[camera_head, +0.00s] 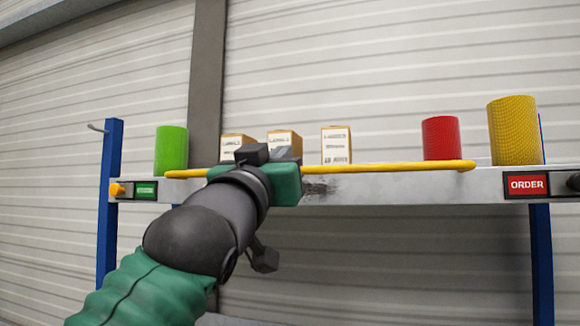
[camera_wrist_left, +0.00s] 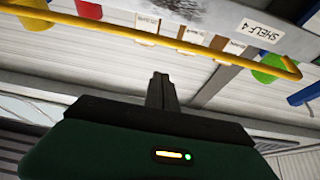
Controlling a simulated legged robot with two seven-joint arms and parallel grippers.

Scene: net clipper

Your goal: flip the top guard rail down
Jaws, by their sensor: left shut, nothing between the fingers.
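The top guard rail (camera_head: 390,168) is a yellow bar running along the front of the top shelf (camera_head: 420,188), with a bent end near the red cylinder. In the head view it is level with the shelf's front edge. My left gripper (camera_head: 268,154) is in front of the rail's middle and hides part of it. In the left wrist view, the shut, empty fingers (camera_wrist_left: 161,80) point toward the shelf, and the rail (camera_wrist_left: 110,34) crosses above them with a visible gap in the picture. Whether the gripper touches the rail is unclear. My right gripper is out of view.
A green cylinder (camera_head: 171,151), several small labelled boxes (camera_head: 336,146), a red cylinder (camera_head: 441,139) and a yellow cylinder (camera_head: 515,131) stand on the shelf. Blue posts (camera_head: 108,210) hold it at the sides. Space in front and below looks open.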

